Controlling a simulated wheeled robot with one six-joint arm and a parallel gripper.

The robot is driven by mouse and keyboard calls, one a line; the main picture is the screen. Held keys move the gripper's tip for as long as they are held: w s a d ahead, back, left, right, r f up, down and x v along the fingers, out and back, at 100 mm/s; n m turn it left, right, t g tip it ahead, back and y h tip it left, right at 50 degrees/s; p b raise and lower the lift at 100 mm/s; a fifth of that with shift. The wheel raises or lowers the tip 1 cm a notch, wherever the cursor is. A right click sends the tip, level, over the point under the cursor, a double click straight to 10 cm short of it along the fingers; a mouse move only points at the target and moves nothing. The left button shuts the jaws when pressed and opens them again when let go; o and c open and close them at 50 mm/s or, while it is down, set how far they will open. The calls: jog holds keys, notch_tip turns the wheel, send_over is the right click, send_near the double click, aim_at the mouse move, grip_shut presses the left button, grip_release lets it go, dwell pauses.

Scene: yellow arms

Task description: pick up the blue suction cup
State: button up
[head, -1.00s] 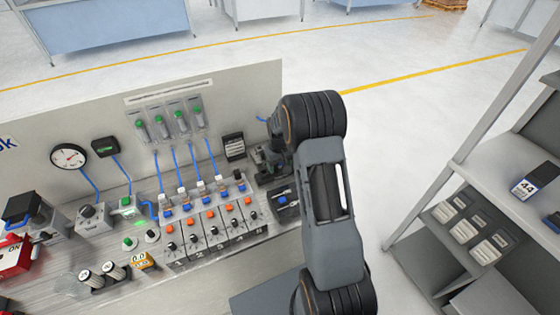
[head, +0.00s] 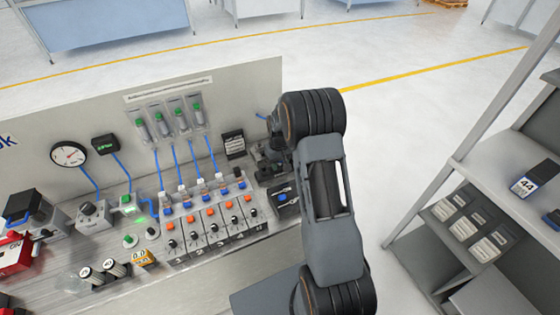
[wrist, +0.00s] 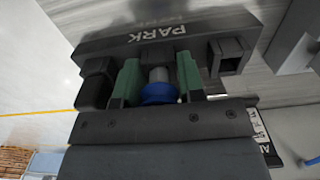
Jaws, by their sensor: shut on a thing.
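In the wrist view the blue suction cup (wrist: 160,94) sits between the green-padded fingers of my gripper (wrist: 158,82), with a grey cylindrical stem above it in the picture. My gripper is shut on it. A dark bar marked PARK (wrist: 205,27) lies right behind the cup and fingers; I cannot tell whether the cup touches it. In the head view my arm hides most of the gripper, which is at the right end of the workbench (head: 225,268), and I cannot make out the cup there.
A row of valves with orange and blue knobs (head: 207,213) stands left of my gripper, with blue hoses. A black box with a blue mark (head: 283,198) is close below it. A grey shelf rack (head: 470,165) stands at the right. Open floor (head: 410,100) lies between.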

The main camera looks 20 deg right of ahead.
jog(key=shift+r, duration=0.1)
notch_tip(320, 180, up, 4)
jog(key=p, duration=0.2)
jog(key=shift+a+p, duration=0.1)
jog(key=shift+p, duration=0.2)
jog(key=s+a+r+p, duration=0.1)
jog(key=s+a+r, duration=0.2)
jog(key=s+a+r+p, duration=0.2)
jog(key=a+r, duration=0.1)
jog(key=a, duration=0.1)
jog(key=s+a+r+p, duration=0.1)
jog(key=s+a+r, duration=0.1)
jog(key=s+a, duration=0.1)
jog(key=shift+s+a+r+p, duration=0.3)
jog(key=shift+a+r+p, duration=0.05)
jog(key=shift+a+r, duration=0.1)
jog(key=shift+f, duration=0.1)
